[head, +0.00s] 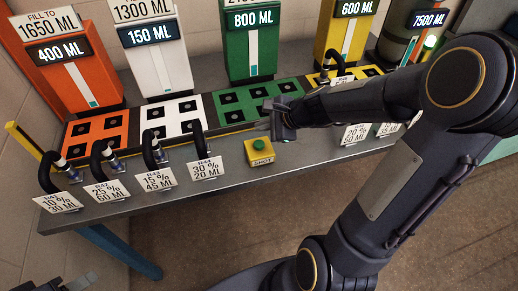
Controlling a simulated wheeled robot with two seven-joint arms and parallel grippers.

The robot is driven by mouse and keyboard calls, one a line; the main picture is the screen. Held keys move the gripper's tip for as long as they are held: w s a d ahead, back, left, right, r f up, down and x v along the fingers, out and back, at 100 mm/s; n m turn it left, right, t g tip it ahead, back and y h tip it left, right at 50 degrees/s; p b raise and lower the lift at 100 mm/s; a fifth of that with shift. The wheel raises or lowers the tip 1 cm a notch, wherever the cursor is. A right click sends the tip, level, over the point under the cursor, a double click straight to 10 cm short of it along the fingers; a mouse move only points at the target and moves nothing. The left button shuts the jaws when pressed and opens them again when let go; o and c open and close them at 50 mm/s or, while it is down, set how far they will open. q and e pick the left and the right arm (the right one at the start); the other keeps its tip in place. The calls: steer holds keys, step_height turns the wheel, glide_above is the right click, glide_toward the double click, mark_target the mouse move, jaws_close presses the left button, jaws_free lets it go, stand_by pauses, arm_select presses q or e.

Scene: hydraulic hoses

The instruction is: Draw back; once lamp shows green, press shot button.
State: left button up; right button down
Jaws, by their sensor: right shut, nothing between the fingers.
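The shot button (258,143) is a green knob on a yellow box marked SHOT (262,158), near the front edge of the bench. My right gripper (272,118) is shut and empty, just behind and to the right of the button and apart from it in the picture. Its height above the bench is hard to judge.
Orange (72,82), white (160,68), green (236,50) and yellow (340,28) dispensers stand at the back behind coloured pads. Several black hoses with percentage cards line the bench front (225,178). My right arm covers the right side.

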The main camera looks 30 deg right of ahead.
mark_target(263, 145)
arm_select(q)
step_height(263, 145, down, 4)
steer(key=b, duration=0.2)
steer(key=shift+b, duration=0.4)
arm_select(e)
step_height(263, 145, down, 4)
steer(key=shift+f, duration=0.1)
stand_by(1.2)
arm_select(q)
steer(key=shift+f+b, duration=0.4)
steer(key=shift+b, duration=0.05)
arm_select(e)
steer(key=shift+f, duration=0.35)
arm_select(q)
steer(key=shift+f+b, duration=0.45)
arm_select(e)
steer(key=shift+f, duration=0.45)
steer(key=shift+r, duration=0.1)
arm_select(q)
steer(key=shift+r+p, duration=0.8)
arm_select(e)
steer(key=shift+r, duration=0.8)
step_height(263, 145, up, 5)
steer(key=p, duration=0.5)
steer(key=shift+r, duration=0.1)
arm_select(q)
step_height(263, 145, up, 5)
steer(key=shift+f, duration=0.1)
